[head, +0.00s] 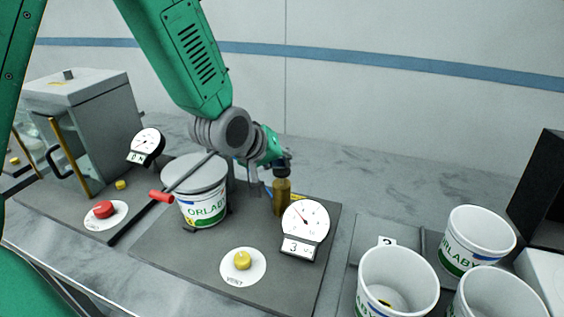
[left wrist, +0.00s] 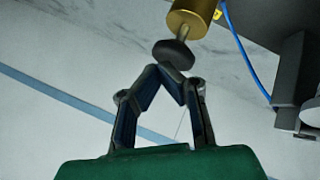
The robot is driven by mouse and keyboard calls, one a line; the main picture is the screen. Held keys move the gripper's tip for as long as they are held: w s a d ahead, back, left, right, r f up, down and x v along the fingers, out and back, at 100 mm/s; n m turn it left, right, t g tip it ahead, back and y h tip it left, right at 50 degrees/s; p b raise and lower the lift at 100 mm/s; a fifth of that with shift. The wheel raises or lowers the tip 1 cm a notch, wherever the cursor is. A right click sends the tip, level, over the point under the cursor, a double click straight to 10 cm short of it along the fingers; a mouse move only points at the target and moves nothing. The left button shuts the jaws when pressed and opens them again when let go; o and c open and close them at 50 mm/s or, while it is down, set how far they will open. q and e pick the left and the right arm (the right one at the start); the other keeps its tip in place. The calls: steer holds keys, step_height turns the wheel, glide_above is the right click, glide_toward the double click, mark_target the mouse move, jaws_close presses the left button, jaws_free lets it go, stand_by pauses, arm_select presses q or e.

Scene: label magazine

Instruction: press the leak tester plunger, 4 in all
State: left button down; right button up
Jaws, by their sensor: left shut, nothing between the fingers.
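The leak tester stands in the middle of the head view on a dark base plate (head: 205,262). Its plunger has a brass cylinder (head: 281,198), which shows at the top of the left wrist view (left wrist: 192,18) with a thin rod and a dark round knob (left wrist: 173,54). My left gripper (left wrist: 168,72) is shut and empty, its fingertips right at the knob; I cannot tell whether they touch. A dial gauge (head: 305,220) has a display (head: 299,248) reading 3. My right gripper is not in view.
A lidded ORLABY tub (head: 203,211) with a red-ended lever (head: 161,196) sits left of the plunger. A yellow VENT button (head: 242,260) is in front. Several open tubs (head: 398,283) stand at right. A grey box machine (head: 95,125) with a red button (head: 103,209) is at left.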

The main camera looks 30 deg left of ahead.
arm_select(q)
steer(key=shift+s+f+b, duration=0.1)
steer(key=shift+f+b, duration=0.25)
steer(key=shift+f, duration=0.3)
stand_by(0.4)
steer(key=shift+r, duration=0.1)
steer(key=shift+a+r+p, duration=0.1)
steer(key=shift+r+p, duration=2.15)
steer(key=shift+r, duration=0.1)
step_height(320, 180, up, 5)
steer(key=p, duration=0.4)
steer(key=shift+p, duration=0.3)
